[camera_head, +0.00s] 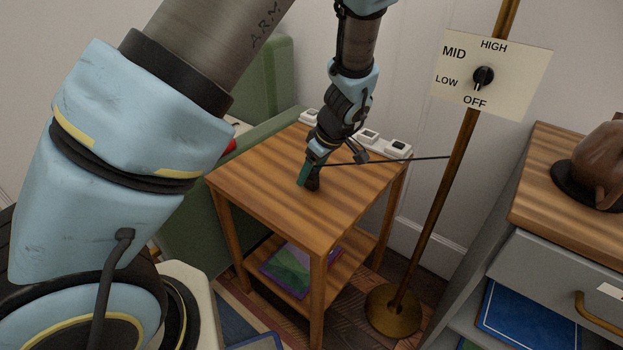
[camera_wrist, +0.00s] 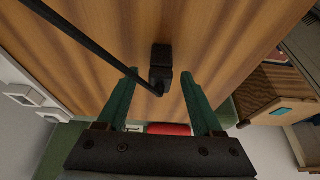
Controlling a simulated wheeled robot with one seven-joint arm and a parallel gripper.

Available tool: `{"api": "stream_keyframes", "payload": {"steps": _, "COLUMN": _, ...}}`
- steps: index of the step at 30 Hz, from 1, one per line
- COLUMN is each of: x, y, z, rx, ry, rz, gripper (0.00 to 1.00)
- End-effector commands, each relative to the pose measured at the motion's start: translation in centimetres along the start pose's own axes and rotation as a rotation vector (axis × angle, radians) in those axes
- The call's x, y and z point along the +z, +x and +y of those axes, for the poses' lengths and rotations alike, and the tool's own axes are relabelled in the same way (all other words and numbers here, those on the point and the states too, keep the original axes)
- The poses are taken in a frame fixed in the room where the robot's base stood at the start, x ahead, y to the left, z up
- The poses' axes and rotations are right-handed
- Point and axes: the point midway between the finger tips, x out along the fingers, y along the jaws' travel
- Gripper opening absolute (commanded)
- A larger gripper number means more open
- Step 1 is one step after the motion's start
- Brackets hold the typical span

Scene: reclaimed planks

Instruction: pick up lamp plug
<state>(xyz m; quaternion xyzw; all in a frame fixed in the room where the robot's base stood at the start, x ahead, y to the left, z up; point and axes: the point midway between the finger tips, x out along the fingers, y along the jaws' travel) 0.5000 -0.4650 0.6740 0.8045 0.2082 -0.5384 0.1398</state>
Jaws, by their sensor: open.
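The lamp plug (camera_wrist: 161,72) is a small black block on the striped wooden side table (camera_head: 262,165). In the head view the plug (camera_head: 314,184) is partly hidden by my gripper (camera_head: 307,175). Its black cord (camera_head: 415,159) runs right to the brass lamp pole (camera_head: 452,165). In the wrist view, the two green fingers of my gripper (camera_wrist: 160,80) are open, one on each side of the plug, with a visible gap on both sides. I cannot tell how far above the tabletop the fingertips are.
A sign with a dial (camera_head: 484,77) is on the lamp pole. A green armchair (camera_head: 270,75) stands behind left, and a grey cabinet (camera_head: 535,245) at right. The front of the tabletop is clear.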

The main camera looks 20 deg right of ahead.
Motion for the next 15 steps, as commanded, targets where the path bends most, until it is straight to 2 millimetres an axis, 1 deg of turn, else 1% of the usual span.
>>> {"api": "stream_keyframes", "payload": {"steps": 1, "x": 0.01, "y": -0.01, "z": 0.0, "rx": 0.0, "ry": 0.0, "rz": 0.0, "gripper": 0.64}}
{"api": "stream_keyframes", "payload": {"steps": 2, "x": 0.01, "y": -0.01, "z": 0.0, "rx": 0.0, "ry": 0.0, "rz": 0.0, "gripper": 0.61}}
{"api": "stream_keyframes", "payload": {"steps": 15, "x": 0.01, "y": -0.03, "z": -0.01, "rx": 0.0, "ry": 0.001, "rz": 0.0, "gripper": 0.11}}
